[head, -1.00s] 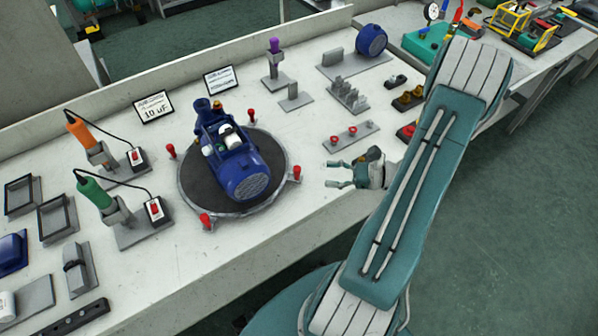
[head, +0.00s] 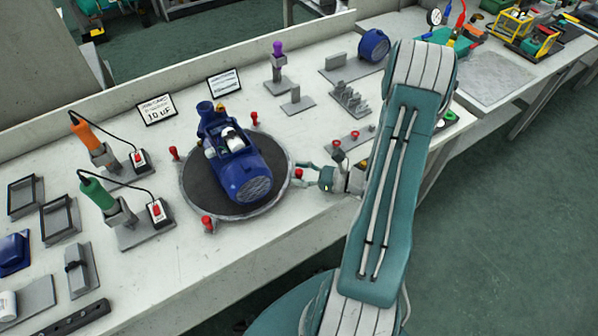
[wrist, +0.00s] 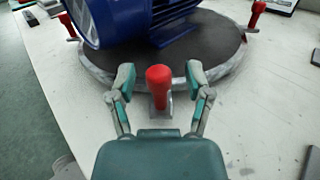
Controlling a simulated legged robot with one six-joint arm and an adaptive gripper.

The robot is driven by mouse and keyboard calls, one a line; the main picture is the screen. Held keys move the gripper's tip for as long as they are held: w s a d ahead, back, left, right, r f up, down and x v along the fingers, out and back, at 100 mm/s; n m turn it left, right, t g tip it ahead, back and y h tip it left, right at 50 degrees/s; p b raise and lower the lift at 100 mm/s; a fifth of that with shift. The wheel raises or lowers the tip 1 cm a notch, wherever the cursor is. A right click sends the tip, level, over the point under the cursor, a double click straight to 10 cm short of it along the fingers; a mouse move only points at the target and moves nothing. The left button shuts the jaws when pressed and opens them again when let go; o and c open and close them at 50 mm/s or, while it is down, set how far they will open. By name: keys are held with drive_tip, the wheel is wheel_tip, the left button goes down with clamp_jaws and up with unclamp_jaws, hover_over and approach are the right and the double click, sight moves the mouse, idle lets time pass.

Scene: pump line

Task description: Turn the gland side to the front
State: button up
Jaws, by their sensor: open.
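The blue pump (head: 239,160) sits on the round dark turntable (head: 196,187), its finned motor end towards the lower right. In the wrist view the pump's motor (wrist: 130,18) rises above the turntable rim (wrist: 222,72). Red-topped pegs stand around the rim. My gripper (head: 300,174) is open at the turntable's right edge. In the wrist view the near red peg (wrist: 159,85) stands between the open fingertips of my gripper (wrist: 159,78), with a gap visible on each side. The gland side of the pump cannot be made out.
An orange-handled tool (head: 85,133) and a green-handled tool (head: 97,190) stand in holders at left. Two sign cards (head: 157,109) stand behind the turntable. A plate with red knobs (head: 348,143) lies close behind my gripper.

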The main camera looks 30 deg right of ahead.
drive_tip(key=shift+w, duration=0.1)
clamp_jaws()
drive_tip(key=shift+w+d, duration=0.75)
drive_tip(key=shift+w, duration=0.2)
drive_tip(key=shift+w+d, duration=0.7)
drive_tip(key=shift+w, duration=0.2)
unclamp_jaws()
drive_tip(key=shift+s, duration=0.1)
drive_tip(key=v, duration=1.2)
drive_tip(key=shift+d, duration=0.1)
